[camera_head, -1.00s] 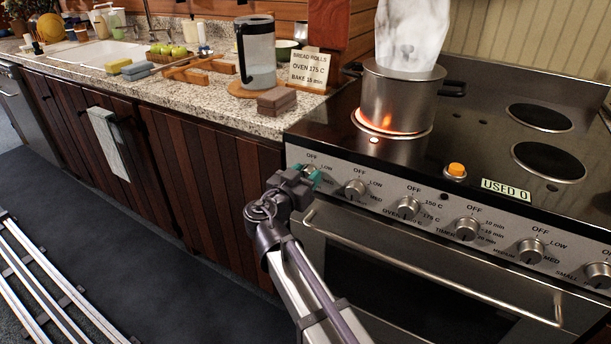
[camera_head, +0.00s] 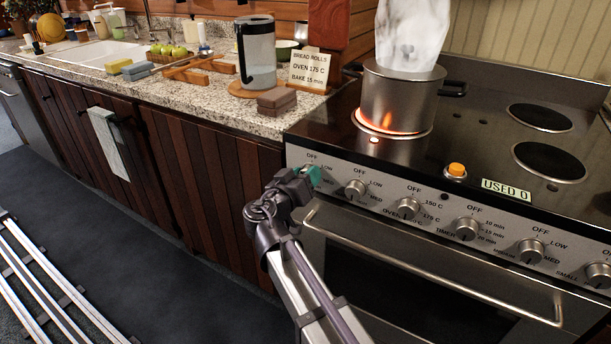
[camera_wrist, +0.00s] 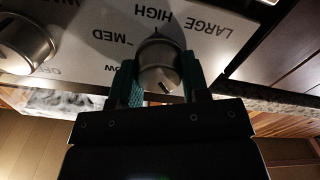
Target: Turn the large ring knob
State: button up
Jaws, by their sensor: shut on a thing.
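The large ring knob (camera_wrist: 155,53) is a round metal knob on the stove's front panel, with LARGE, HIGH, MED and LOW printed around it in the wrist view. My gripper (camera_wrist: 160,72) has its green fingers on either side of the knob and is shut on it. A dark mark shows on the knob's face on the side near my gripper. In the head view my gripper (camera_head: 313,176) is at the left end of the knob row and mostly hides this knob. The large ring (camera_head: 362,123) glows orange under a steaming metal pot (camera_head: 398,98).
More knobs run to the right, the nearest one (camera_head: 355,188) close by. The oven handle (camera_head: 430,268) lies below the panel. An orange button (camera_head: 456,170) sits on the cooktop. The counter (camera_head: 215,98) at left holds a jug (camera_head: 258,55) and other items.

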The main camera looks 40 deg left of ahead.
jog(key=n, duration=0.7)
jog(key=shift+f, duration=0.1)
jog(key=n, duration=0.7)
jog(key=shift+f+n, duration=0.1)
jog(key=shift+n, duration=0.2)
jog(key=n, duration=0.3)
jog(key=shift+n, duration=0.3)
jog(key=n, duration=0.3)
jog(key=shift+n, duration=0.3)
jog(key=n, duration=0.6)
jog(key=shift+f+b, duration=0.1)
jog(key=shift+b, duration=0.2)
jog(key=shift+n, duration=0.3)
jog(key=o, duration=0.9)
